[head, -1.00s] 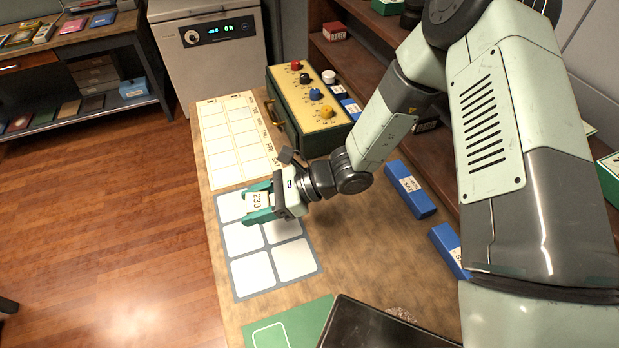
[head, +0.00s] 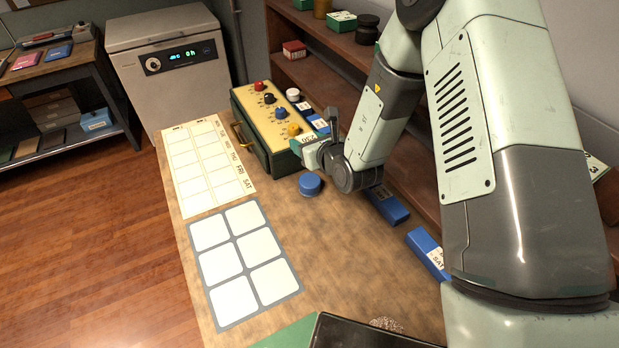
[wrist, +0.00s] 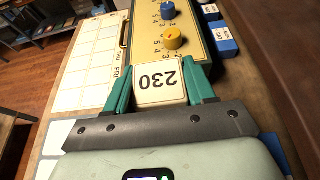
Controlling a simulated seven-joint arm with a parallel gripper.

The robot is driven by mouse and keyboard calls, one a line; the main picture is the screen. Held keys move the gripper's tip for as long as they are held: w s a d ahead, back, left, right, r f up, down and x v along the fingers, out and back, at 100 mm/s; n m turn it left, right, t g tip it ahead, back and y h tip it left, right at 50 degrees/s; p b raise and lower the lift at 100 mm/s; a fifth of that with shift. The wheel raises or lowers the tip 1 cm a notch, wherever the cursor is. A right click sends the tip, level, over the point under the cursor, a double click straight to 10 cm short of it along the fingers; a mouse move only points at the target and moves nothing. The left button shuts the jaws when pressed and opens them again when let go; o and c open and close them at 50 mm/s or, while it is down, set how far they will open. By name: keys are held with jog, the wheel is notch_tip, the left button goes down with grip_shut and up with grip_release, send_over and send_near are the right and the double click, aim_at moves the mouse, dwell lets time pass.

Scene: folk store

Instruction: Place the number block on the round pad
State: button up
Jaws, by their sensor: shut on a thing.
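The number block (wrist: 160,84) is cream-white and marked 230, upside down in the wrist view. My gripper (wrist: 158,75) is shut on it, with a teal finger on each side. In the head view my gripper (head: 307,149) is at the front right corner of the green control box, pointing left. A short blue round piece (head: 310,184) with a flat top stands on the table just below the gripper in the picture. It looks like the round pad and appears empty. The wrist view does not show it.
The control box (head: 265,128) with coloured knobs stands close to my gripper. A weekday chart (head: 205,165) and a grey mat with white squares (head: 236,243) lie at left. Blue labelled blocks (head: 386,206) lie at right by the shelf. The table's middle is bare.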

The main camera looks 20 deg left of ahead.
aim_at(310, 180)
notch_tip(310, 180, down, 10)
jog(key=shift+w+d+r, duration=0.1)
jog(key=shift+r, duration=0.05)
dwell(0.3)
jog(key=shift+f, duration=0.2)
jog(key=o, duration=1)
jog(key=shift+r, duration=0.2)
jog(key=shift+s+d+r, duration=0.15)
jog(key=shift+s+d, duration=0.05)
jog(key=v, duration=1.1)
jog(key=shift+s+r, duration=0.1)
jog(key=shift+s, duration=0.1)
